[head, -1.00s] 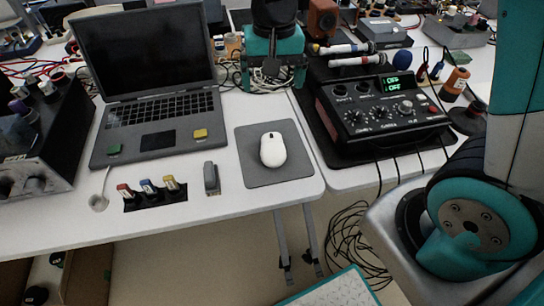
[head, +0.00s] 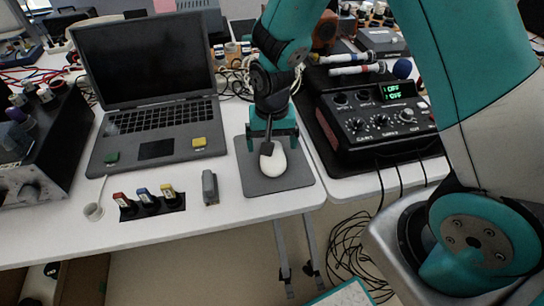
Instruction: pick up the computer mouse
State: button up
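The white computer mouse (head: 273,167) lies on a dark grey mouse pad (head: 288,183) on the white table, right of the laptop. My teal gripper (head: 268,148) points down over the far end of the mouse. A dark finger overlaps the mouse's far left part, and the gripper hides its far end. The second fingertip is not clearly visible. I cannot tell whether the fingers touch the mouse or how far apart they are.
An open laptop (head: 155,125) stands left of the pad. A small grey object (head: 210,187) and a dark holder with coloured pieces (head: 150,203) lie near the front edge. A black control box (head: 385,122) stands right, with cables hanging below.

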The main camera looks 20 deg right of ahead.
jog(key=shift+f, duration=1.45)
jog(key=c, duration=1)
jog(key=shift+r, duration=0.1)
